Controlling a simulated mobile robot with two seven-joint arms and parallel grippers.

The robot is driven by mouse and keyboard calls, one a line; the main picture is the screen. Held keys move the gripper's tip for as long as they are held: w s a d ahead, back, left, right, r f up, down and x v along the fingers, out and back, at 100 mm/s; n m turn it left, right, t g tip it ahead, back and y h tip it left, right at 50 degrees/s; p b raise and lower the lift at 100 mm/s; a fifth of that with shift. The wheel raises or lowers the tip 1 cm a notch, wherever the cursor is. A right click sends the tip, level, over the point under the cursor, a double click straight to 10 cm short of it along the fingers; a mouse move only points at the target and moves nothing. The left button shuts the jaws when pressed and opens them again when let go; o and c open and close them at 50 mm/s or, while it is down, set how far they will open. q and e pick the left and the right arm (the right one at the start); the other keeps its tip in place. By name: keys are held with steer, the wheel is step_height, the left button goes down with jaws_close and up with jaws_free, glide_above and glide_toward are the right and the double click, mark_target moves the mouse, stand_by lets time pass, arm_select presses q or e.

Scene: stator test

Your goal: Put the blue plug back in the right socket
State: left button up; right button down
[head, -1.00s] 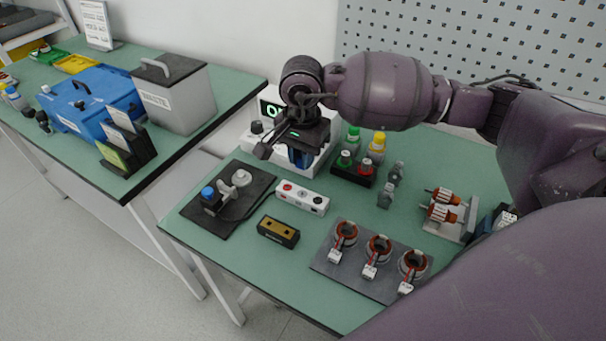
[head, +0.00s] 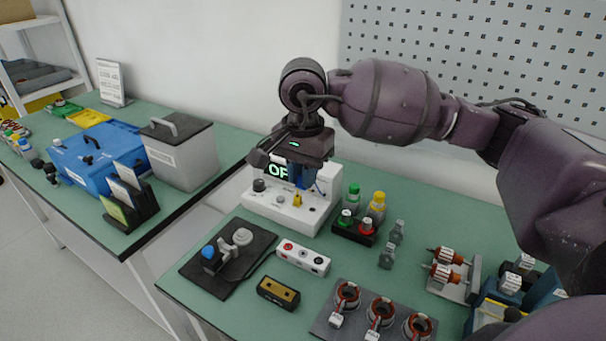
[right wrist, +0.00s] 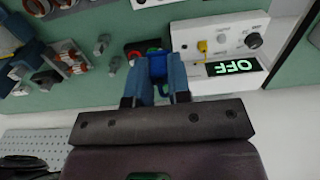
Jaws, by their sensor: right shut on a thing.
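The white tester (head: 290,213) stands at the back of the green table, its display reading OFF. A yellow plug (head: 298,199) stands in a socket on its sloped front; it also shows in the right wrist view (right wrist: 202,46). A dark spot, seemingly the right socket (head: 312,209), lies right of the yellow plug. My right gripper (head: 303,180) is above the tester's front. In the right wrist view, its fingers are shut on the blue plug (right wrist: 157,65), which appears apart from the panel. The plug's tip is hard to make out. My left gripper is out of view.
A white three-button box (head: 303,258) and a black mat (head: 205,277) lie in front. Wound stators sit on a grey plate (head: 325,322).

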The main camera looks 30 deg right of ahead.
steer(key=shift+f, duration=0.1)
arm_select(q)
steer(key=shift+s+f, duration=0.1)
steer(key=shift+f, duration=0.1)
arm_select(e)
steer(key=shift+w+d, duration=0.1)
steer(key=shift+d, duration=0.05)
arm_select(q)
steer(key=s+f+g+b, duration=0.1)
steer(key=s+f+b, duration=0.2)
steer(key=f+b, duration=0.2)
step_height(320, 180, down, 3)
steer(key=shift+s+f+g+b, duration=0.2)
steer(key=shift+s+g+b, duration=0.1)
steer(key=shift+b, duration=0.1)
arm_select(e)
steer(key=w+d, duration=0.8)
steer(key=w, duration=0.1)
steer(key=shift+w+d, duration=0.2)
steer(key=shift+w, duration=0.15)
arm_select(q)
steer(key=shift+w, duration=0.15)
